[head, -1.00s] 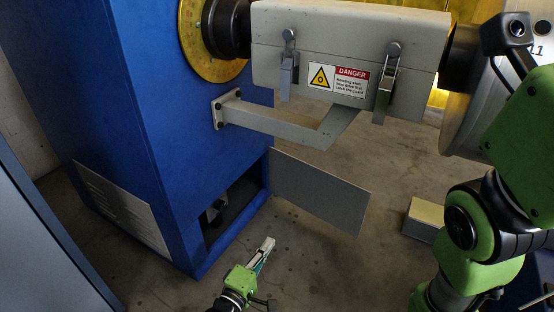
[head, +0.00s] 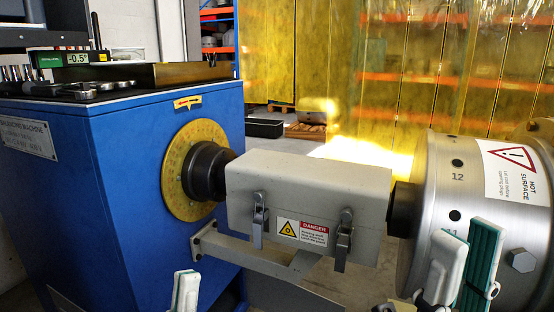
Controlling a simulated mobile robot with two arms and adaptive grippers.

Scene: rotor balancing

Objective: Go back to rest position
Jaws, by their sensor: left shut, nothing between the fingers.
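My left gripper (head: 186,291) shows at the bottom edge of the head view, left of centre. My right gripper (head: 465,265) shows at the lower right, in front of the silver rotor drum (head: 442,160). The rest of both arms is mostly out of view.
A grey guard (head: 310,190) with two latches and a danger label covers the shaft between the yellow dial (head: 174,168) and the drum. A grey bracket (head: 240,252) runs below it. Yellow strip curtains (head: 390,65) and shelves (head: 218,40) stand behind.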

